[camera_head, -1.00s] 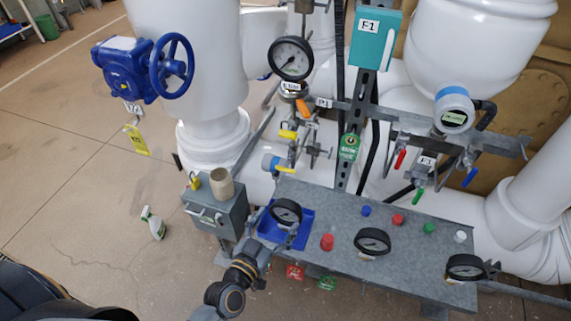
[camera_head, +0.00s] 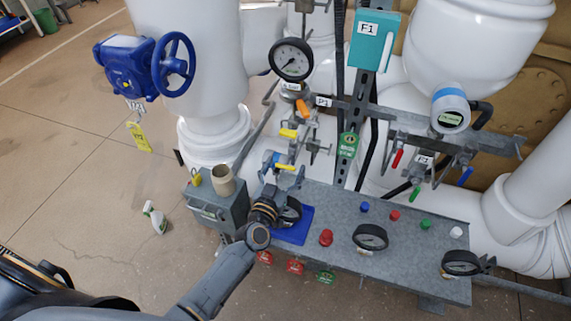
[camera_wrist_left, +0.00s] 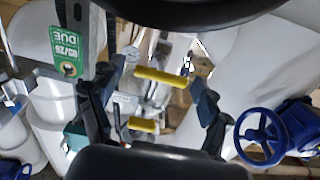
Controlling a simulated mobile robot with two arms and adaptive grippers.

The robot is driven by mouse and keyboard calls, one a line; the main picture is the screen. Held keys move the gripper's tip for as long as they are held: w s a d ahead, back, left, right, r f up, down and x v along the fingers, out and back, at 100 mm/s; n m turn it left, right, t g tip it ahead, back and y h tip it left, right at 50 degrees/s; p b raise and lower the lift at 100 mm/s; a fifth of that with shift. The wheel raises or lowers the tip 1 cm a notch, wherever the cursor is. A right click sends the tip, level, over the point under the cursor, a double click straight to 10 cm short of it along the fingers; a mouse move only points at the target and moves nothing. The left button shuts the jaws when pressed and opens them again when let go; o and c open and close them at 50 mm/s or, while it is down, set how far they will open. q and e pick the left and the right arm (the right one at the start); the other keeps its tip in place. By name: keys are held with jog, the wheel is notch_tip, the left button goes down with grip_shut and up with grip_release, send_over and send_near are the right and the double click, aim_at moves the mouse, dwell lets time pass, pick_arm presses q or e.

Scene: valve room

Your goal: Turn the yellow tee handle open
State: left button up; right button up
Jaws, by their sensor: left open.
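Two yellow handles show on the small valves at the centre. The lower yellow handle (camera_head: 285,168) is nearest my left gripper, and the upper yellow handle (camera_head: 288,133) is just above it. My left gripper (camera_head: 283,172) is open, with its fingers near the lower handle. In the left wrist view a larger yellow handle (camera_wrist_left: 160,77) lies between the spread fingers (camera_wrist_left: 152,98), and a smaller yellow handle (camera_wrist_left: 143,125) shows below it. I cannot tell whether a finger touches the lower handle. My right gripper is out of view.
A grey panel (camera_head: 345,225) with gauges and coloured knobs stands below right of the gripper, a blue tray (camera_head: 298,230) on it. A grey box (camera_head: 214,210) with a beige cup (camera_head: 222,180) stands left. A blue handwheel (camera_head: 172,68) is at upper left.

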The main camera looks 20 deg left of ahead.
pick_arm(q)
jog(key=shift+w, duration=0.45)
jog(key=shift+c, duration=0.2)
jog(key=c, duration=1.1)
jog(key=shift+c, duration=0.2)
